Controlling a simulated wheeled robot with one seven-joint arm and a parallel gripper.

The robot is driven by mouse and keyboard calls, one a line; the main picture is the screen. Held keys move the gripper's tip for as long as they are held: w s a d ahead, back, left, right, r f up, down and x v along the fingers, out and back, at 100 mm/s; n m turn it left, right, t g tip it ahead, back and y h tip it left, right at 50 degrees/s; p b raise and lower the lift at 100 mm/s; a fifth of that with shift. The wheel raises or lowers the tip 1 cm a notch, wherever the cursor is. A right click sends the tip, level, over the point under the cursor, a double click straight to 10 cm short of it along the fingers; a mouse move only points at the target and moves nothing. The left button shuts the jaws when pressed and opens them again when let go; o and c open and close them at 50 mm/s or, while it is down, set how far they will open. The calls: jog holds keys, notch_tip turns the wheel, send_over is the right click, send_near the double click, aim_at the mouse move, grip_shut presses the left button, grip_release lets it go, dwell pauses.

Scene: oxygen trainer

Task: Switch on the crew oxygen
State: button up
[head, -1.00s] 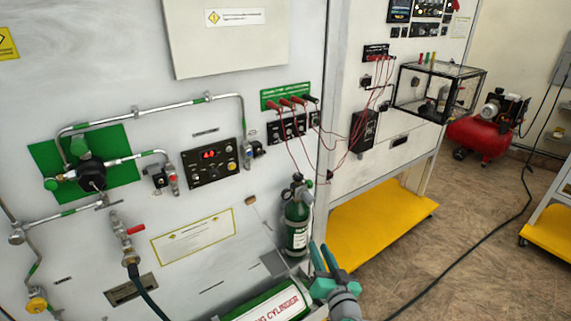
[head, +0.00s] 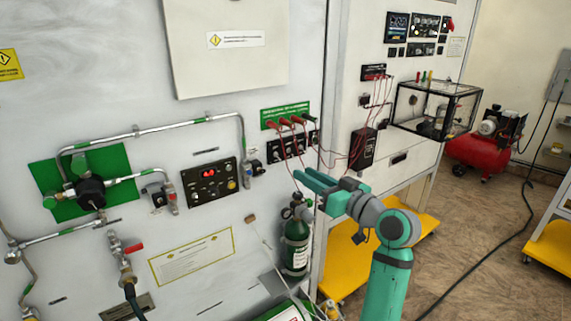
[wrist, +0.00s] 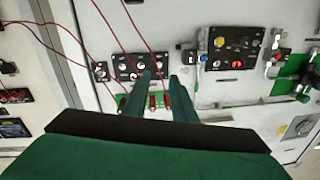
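My gripper (head: 300,177) is raised in front of the board. Its two fingers (wrist: 161,82) are apart and empty, pointing toward the switch panels. The labels are too small to read, so I cannot tell which control is the crew oxygen.
A green cylinder (head: 297,243) stands below my gripper. Thin red wires (head: 335,155) hang from the plugs near it. Metal pipes (head: 150,131) and a black regulator (head: 91,190) are at the left. A glass box (head: 437,107) is mounted at the right.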

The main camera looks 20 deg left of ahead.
aim_at(279, 159)
jog(key=x, duration=0.9)
jog(key=shift+w+a, duration=0.1)
jog(key=shift+a, duration=0.25)
jog(key=shift+d, duration=0.2)
jog(key=shift+c, duration=0.7)
grip_shut()
